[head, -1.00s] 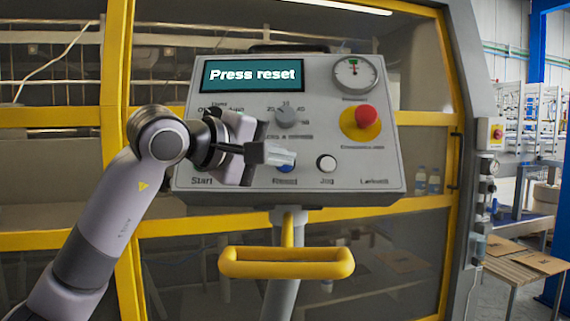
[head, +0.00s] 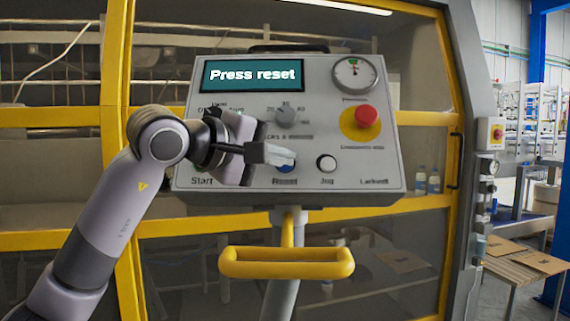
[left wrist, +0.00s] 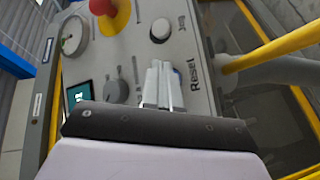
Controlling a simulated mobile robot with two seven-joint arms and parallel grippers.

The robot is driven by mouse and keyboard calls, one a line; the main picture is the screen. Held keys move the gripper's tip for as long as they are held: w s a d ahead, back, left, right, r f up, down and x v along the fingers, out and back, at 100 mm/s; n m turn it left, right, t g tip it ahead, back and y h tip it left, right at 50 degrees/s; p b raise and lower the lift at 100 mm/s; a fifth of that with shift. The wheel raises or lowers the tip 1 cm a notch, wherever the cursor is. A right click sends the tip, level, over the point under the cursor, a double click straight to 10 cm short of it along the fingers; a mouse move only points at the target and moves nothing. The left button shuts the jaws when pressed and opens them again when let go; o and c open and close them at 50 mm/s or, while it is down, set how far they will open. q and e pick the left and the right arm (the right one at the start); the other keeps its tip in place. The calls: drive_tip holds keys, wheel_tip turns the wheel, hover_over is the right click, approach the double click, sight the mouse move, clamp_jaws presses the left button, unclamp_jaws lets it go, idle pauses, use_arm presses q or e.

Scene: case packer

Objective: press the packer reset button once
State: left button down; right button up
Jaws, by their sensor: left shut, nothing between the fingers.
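The grey control panel (head: 230,185) stands in front of me, and its screen (head: 252,75) reads "Press reset". The blue reset button (head: 286,168) sits above the label "Reset", partly hidden behind my left fingertips. My left gripper (head: 290,157) is shut and empty, its tips at the button in the head view. My right gripper is not in view.
The white jog button (head: 326,163) is just right of the reset button. A grey selector knob (head: 286,116) and a red emergency stop (head: 366,115) on yellow sit higher. A yellow handle (head: 286,263) juts out below the panel.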

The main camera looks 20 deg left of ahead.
use_arm(q)
drive_tip(key=shift+w, duration=0.1)
idle(0.6)
drive_tip(key=shift+w+a+f, duration=0.1)
drive_tip(key=shift+w+f, duration=0.1)
drive_tip(key=shift+w, duration=0.1)
drive_tip(key=shift+w+a+f, duration=0.1)
drive_tip(key=shift+w+f, duration=0.1)
drive_tip(key=shift+w, duration=0.1)
idle(0.9)
drive_tip(key=shift+s+d+r, duration=0.2)
drive_tip(key=shift+s+r, duration=0.2)
drive_tip(key=shift+s, duration=0.25)
drive_tip(key=s, duration=0.1)
drive_tip(key=s+r, duration=0.1)
drive_tip(key=s+d+r, duration=0.1)
drive_tip(key=s, duration=0.1)
drive_tip(key=shift+s+d+r+p, duration=0.1)
drive_tip(key=shift+r+p, duration=0.15)
drive_tip(key=shift+p, duration=0.05)
idle(0.8)
